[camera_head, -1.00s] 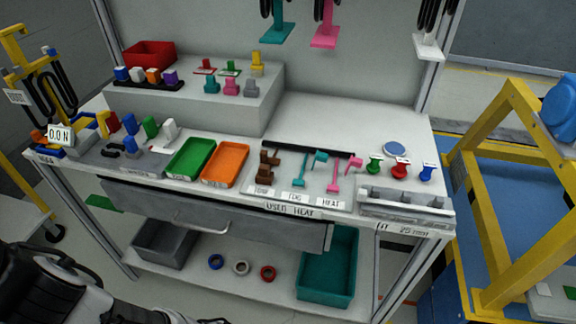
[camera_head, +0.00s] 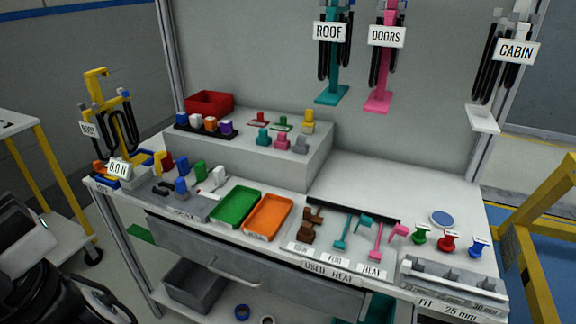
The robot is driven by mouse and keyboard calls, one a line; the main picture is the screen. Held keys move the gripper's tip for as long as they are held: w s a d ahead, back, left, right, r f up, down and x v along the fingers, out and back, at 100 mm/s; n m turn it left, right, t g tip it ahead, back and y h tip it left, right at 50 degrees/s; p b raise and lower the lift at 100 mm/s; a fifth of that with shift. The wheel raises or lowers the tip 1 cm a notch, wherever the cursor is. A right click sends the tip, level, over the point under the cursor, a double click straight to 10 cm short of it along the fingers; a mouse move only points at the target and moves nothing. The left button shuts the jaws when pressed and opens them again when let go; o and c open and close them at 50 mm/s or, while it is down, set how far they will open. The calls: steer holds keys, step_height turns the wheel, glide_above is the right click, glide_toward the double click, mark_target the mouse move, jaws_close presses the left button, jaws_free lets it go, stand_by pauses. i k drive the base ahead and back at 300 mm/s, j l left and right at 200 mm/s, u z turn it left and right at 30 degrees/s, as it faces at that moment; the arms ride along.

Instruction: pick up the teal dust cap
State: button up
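A small teal cap-like piece (camera_head: 263,136) stands on the grey raised step at the back left of the bench. It is in the front row on the step, left of a pink piece (camera_head: 282,141) and a grey piece (camera_head: 300,145) of similar shape. It looks upright and nothing covers it. My gripper does not show in the head view. Dark parts at the lower left look like my arm, well away from the teal piece.
Behind the teal piece lie red and green flat pieces and a yellow piece (camera_head: 308,121). A red bin (camera_head: 210,102) and a rack of coloured blocks stand to its left. Green (camera_head: 235,207) and orange (camera_head: 268,217) trays lie in front of the step. Teal and pink hangers hang above.

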mark_target(264, 139)
steer(key=j+z, duration=0.2)
steer(key=z, duration=0.2)
steer(key=i+j+z, duration=0.1)
steer(key=j+z, duration=0.15)
steer(key=z, duration=0.2)
steer(key=j+z, duration=0.2)
steer(key=j, duration=0.3)
steer(key=k+j+z, duration=0.2)
steer(key=j, duration=0.3)
steer(key=j+z, duration=0.1)
steer(key=j, duration=0.95)
steer(key=k, duration=0.05)
